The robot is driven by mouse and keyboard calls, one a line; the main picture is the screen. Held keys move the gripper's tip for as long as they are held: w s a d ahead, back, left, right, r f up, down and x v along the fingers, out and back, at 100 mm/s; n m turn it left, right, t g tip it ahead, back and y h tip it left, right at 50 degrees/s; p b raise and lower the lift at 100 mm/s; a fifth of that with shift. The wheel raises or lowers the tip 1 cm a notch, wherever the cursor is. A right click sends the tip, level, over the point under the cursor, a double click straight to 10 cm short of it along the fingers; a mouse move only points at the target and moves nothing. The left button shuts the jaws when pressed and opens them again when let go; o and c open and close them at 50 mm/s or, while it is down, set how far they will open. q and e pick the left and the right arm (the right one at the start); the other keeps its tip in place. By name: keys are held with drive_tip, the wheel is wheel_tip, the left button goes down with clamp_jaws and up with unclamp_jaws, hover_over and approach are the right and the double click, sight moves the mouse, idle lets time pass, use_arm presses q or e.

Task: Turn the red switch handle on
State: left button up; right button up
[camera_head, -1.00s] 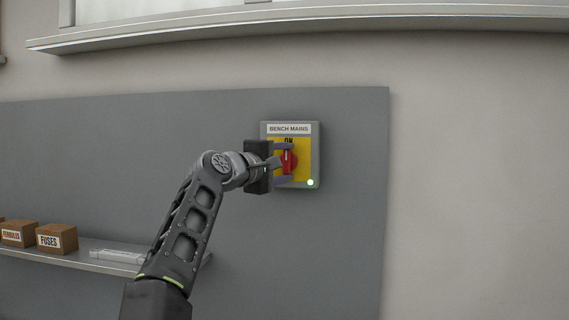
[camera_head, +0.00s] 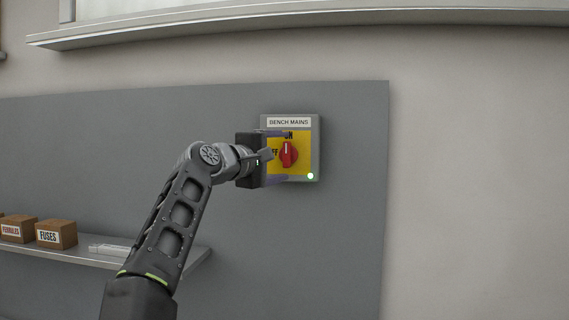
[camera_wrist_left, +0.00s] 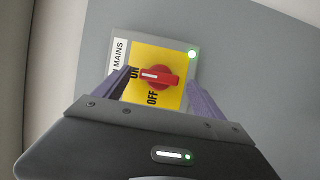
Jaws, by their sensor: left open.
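The red switch handle (camera_head: 288,154) sits on the yellow plate of a grey box labelled BENCH MAINS (camera_head: 289,122) on the wall panel. The handle stands upright, its white mark pointing up to ON. A green light (camera_head: 310,176) glows at the box's lower right. In the left wrist view the handle (camera_wrist_left: 158,76) has its white mark toward ON. My left gripper (camera_head: 278,156) is open just left of the handle. In the wrist view its two fingers (camera_wrist_left: 163,88) are apart, one on each side of the handle, with visible gaps. My right gripper is not in view.
A shelf (camera_head: 150,260) at the lower left carries boxes marked FERRULES (camera_head: 17,229) and FUSES (camera_head: 56,234) and a pale flat item. A ledge (camera_head: 300,20) runs along the top. The wall right of the panel is bare.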

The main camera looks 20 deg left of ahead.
use_arm(q)
drive_tip(key=s, duration=0.1)
drive_tip(key=s+b, duration=0.1)
drive_tip(key=s, duration=0.1)
drive_tip(key=s+b, duration=0.1)
drive_tip(key=s, duration=0.1)
drive_tip(key=shift+a, duration=0.35)
drive_tip(key=shift+f, duration=0.1)
